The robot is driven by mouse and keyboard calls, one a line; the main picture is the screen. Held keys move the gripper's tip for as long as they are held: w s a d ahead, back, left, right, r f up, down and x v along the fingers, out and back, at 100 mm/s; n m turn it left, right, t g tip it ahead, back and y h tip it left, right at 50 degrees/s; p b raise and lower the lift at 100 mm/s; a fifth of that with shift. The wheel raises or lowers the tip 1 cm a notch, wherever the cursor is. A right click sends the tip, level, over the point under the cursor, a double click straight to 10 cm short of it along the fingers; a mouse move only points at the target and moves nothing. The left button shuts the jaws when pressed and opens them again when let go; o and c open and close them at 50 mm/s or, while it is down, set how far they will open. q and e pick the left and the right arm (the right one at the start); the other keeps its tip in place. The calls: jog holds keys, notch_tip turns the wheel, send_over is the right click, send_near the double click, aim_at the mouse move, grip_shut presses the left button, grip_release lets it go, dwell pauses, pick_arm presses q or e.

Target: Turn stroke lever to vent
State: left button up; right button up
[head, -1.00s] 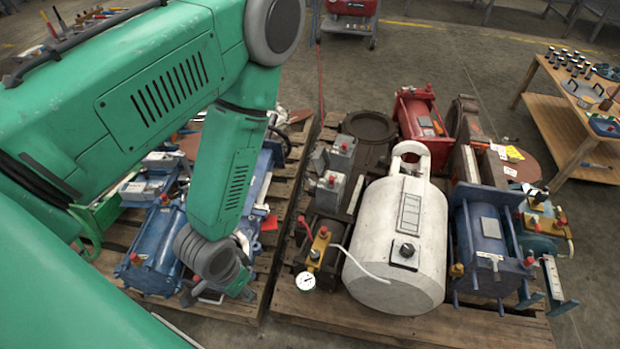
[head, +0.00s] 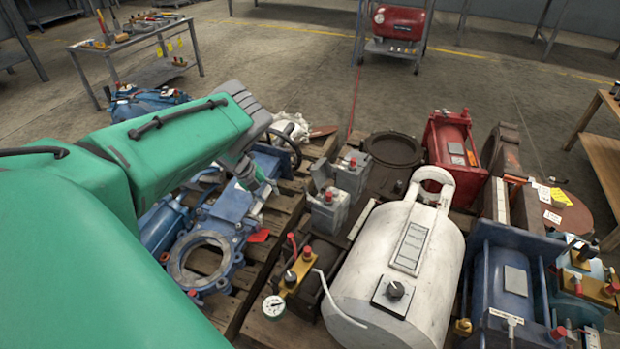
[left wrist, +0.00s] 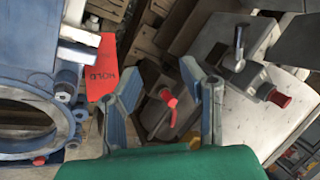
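No part is legibly marked as the stroke lever or vent. Two grey valve blocks with red knobs (head: 329,197) stand on the middle pallet. My left gripper (left wrist: 164,92) is open and empty. In the head view it (head: 248,172) is over the left pallet, partly hidden by my arm. My right gripper is not in view.
A white tank (head: 400,260) stands right of a brass manifold with a gauge (head: 273,307). A blue flanged valve (head: 205,262) with a red tag (head: 258,236) lies on the left pallet. A red machine (head: 452,148) and blue cylinder (head: 512,285) crowd the right.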

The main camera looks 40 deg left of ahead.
aim_at(305, 188)
pick_arm(q)
jog(key=w+d+b, duration=0.1)
jog(key=w+d, duration=0.1)
jog(key=w, duration=0.1)
jog(key=w+d+b, duration=0.2)
jog(key=w, duration=0.2)
jog(key=w+d+b, duration=0.2)
jog(key=w, duration=0.1)
jog(key=shift+w+d+f, duration=0.1)
jog(key=shift+w+d, duration=0.05)
jog(key=shift+w+f+b, duration=0.15)
jog(key=shift+f+b, duration=0.2)
jog(key=shift+f, duration=0.05)
grip_shut()
